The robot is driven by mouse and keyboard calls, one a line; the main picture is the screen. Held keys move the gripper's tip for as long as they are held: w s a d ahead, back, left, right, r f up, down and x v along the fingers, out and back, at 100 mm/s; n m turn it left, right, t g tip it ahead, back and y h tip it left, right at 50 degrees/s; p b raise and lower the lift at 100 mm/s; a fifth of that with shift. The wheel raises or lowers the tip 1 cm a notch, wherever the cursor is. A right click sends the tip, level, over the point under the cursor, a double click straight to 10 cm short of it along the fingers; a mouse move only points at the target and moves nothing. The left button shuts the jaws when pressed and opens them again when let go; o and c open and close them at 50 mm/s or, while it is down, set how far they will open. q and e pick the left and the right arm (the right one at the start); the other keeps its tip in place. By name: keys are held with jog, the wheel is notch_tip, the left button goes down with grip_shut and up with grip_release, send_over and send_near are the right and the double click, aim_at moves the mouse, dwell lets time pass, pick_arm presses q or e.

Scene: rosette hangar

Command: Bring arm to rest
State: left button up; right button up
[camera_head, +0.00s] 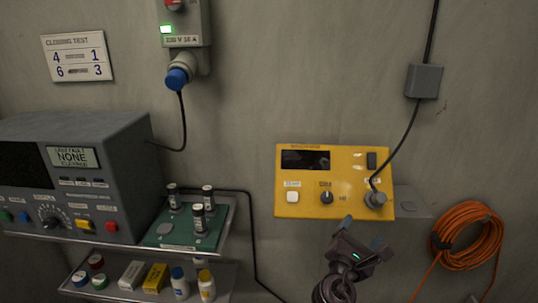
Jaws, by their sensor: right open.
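My right gripper (365,236) shows at the bottom, right of centre, in the head view. Its two dark fingers are apart and I see nothing between them. It is just below a yellow wall unit (308,171) with a dark display, a white button, a knob and a plug (375,199) with a black cable at its lower right. I cannot tell how far the fingers are from the unit. My left gripper is out of view.
A grey console (140,185) stands at the left. A shelf beside it bears a green board (188,238) with small cylinders. A lower shelf (226,282) holds bottles and boxes. An orange cable coil (440,242) hangs at the right. A wall socket (183,40) holds a blue plug.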

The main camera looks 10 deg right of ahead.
jog(key=a+f+m+t+y, duration=0.1)
jog(key=a+f+m+y, duration=0.4)
jog(key=f+m+y, duration=0.7)
jog(key=s+d+f+m+g, duration=0.1)
jog(key=s+f+m, duration=0.2)
jog(key=s, duration=0.4)
jog(key=s+d+f+m+g+y, duration=0.1)
jog(key=s+f+m, duration=0.2)
jog(key=s+f, duration=0.2)
jog(key=s+d+f+m+g, duration=0.1)
jog(key=s+f+m+g, duration=0.1)
jog(key=s, duration=0.8)
notch_tip(320, 180, down, 2)
jog(key=shift+s+f+m, duration=0.2)
jog(key=shift+f+m, duration=0.05)
jog(key=shift+m, duration=0.35)
jog(key=shift+d, duration=0.1)
